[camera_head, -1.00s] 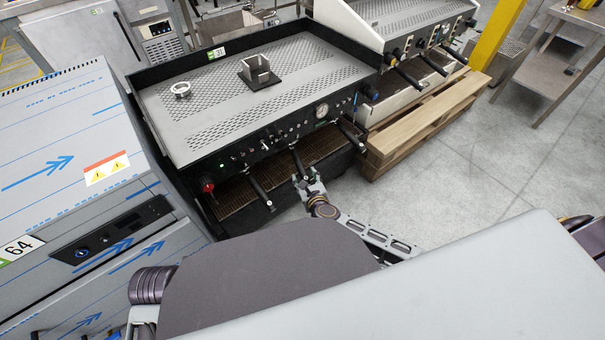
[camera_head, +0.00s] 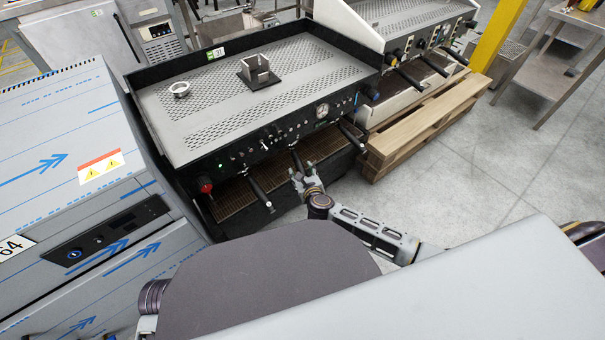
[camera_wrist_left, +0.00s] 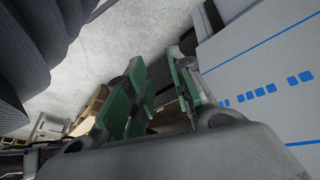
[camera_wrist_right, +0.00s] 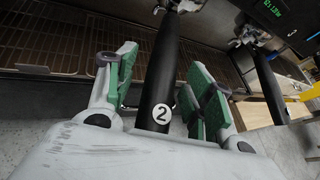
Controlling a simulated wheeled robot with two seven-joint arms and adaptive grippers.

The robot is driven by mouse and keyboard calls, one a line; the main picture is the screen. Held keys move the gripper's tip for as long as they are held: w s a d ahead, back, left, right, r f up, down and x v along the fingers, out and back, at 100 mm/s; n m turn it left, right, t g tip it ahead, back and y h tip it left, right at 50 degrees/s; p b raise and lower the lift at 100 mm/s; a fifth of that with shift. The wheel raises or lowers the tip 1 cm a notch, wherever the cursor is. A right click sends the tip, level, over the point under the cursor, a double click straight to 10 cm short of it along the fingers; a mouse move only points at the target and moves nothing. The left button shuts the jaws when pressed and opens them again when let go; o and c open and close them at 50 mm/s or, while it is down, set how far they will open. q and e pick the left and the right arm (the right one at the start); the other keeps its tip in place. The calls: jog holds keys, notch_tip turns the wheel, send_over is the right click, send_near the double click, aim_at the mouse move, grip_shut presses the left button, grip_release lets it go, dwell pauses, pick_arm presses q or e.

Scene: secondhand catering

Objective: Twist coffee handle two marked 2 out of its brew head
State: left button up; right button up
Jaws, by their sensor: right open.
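Coffee handle two (camera_wrist_right: 160,85) is a black bar marked with a white 2. It points out from its brew head (camera_wrist_right: 186,5) at the top of the right wrist view. My right gripper (camera_wrist_right: 158,75) is open, its green-padded fingers on either side of the handle with visible gaps. In the head view the right gripper (camera_head: 304,173) is at the front of the coffee machine (camera_head: 195,150), by the outer end of handle two (camera_head: 296,160). My left gripper (camera_wrist_left: 160,90) shows only in the left wrist view, open and empty, away from the handles.
Another black handle (camera_head: 259,193) stands left of handle two, and one (camera_head: 350,132) right. A drip grate (camera_wrist_right: 60,45) lies below. A blue-striped cabinet (camera_head: 60,160) is at left; a wooden pallet (camera_head: 420,125) is at right. Clear floor (camera_head: 470,190) lies in front.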

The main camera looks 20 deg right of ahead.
jog(key=shift+c, duration=0.3)
grip_shut()
jog(key=c, duration=0.7)
grip_release()
grip_shut()
jog(key=shift+w+r, duration=0.1)
pick_arm(q)
jog(key=shift+s, duration=0.1)
jog(key=shift+r, duration=0.15)
pick_arm(e)
jog(key=shift+a+r, duration=0.1)
jog(key=shift+a, duration=0.05)
pick_arm(q)
jog(key=shift+w+a+r+p, duration=0.15)
jog(key=shift+w+r+p, duration=0.2)
jog(key=shift+r, duration=0.45)
pick_arm(e)
jog(key=shift+a, duration=0.1)
